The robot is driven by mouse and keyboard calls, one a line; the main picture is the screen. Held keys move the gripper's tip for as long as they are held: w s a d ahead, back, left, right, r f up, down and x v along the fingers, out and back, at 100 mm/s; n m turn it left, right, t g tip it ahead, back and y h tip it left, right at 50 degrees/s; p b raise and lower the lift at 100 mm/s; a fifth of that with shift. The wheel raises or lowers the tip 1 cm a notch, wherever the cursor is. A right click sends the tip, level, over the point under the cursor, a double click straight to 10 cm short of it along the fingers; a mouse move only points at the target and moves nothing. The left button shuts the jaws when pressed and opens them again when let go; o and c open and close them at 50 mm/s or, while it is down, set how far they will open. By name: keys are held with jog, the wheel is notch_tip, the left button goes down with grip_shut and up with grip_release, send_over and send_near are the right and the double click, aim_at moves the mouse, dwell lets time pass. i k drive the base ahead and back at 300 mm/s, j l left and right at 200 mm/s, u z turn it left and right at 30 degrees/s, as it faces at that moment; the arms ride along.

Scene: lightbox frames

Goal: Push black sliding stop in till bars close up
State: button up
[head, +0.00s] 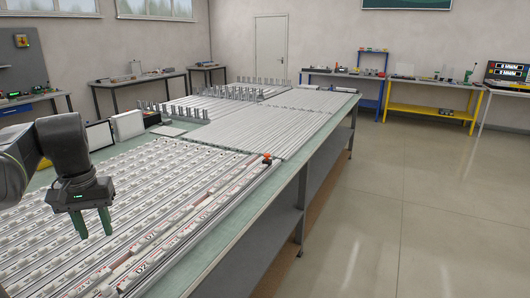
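My gripper (93,222) hangs at the left above the rows of bars, its two green fingers pointing down. The fingers are apart, with nothing visible between them. Long pale bars (120,205) lie side by side on the big table. Bars with red markings (165,243) lie near its right edge, in a long rail with dark lines between them. A small orange-red piece (267,156) with a dark part sits at the far end of this rail. I cannot tell if it is the black sliding stop, and no other stop can be made out.
The green-topped table (225,256) has a narrow bare strip along its right edge. More slats (285,125) and upright grey blocks (205,93) are farther back. A white box (127,124) stands at the left. The floor (430,215) to the right is clear.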

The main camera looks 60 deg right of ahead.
aim_at(267, 161)
jog(key=i+l, duration=0.1)
jog(key=l, duration=0.9)
jog(key=i+l, duration=0.1)
jog(key=l, duration=0.9)
jog(key=i+l, duration=0.1)
jog(key=l, duration=1.95)
jog(key=i, duration=0.05)
